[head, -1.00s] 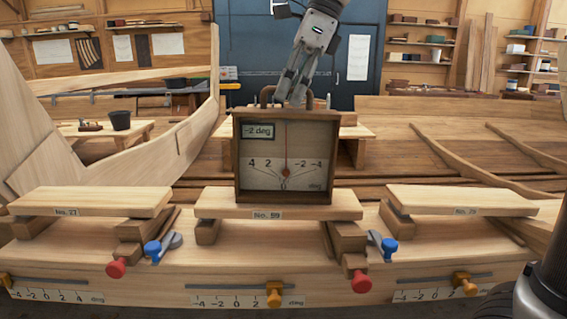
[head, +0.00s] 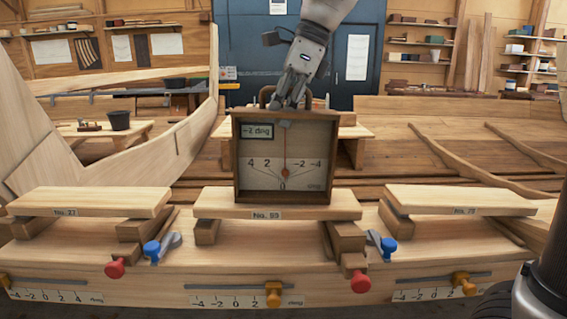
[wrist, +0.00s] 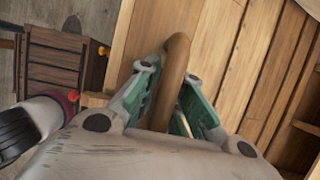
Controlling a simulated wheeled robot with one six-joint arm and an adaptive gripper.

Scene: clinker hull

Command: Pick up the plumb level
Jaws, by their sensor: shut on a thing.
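The plumb level is a square wooden box (head: 236,165) with a pale dial, a red needle and a "-2 deg" label. It stands upright on the middle plank (head: 215,205), marked No. 59. A curved wooden handle (head: 268,94) rises from its top. My gripper (head: 290,104) is at the handle from above. In the wrist view, the fingers (wrist: 167,105) are shut around the brown handle (wrist: 178,52). The fingertips are partly hidden. I cannot tell a gap between the box and the plank.
Planks No. 27 (head: 90,203) and No. 79 (head: 460,201) lie on blocks to the left and right. Red knobs (head: 115,268), blue knobs (head: 152,248) and orange sliders (head: 273,293) line the front bench. A curved hull timber (head: 170,150) rises at left.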

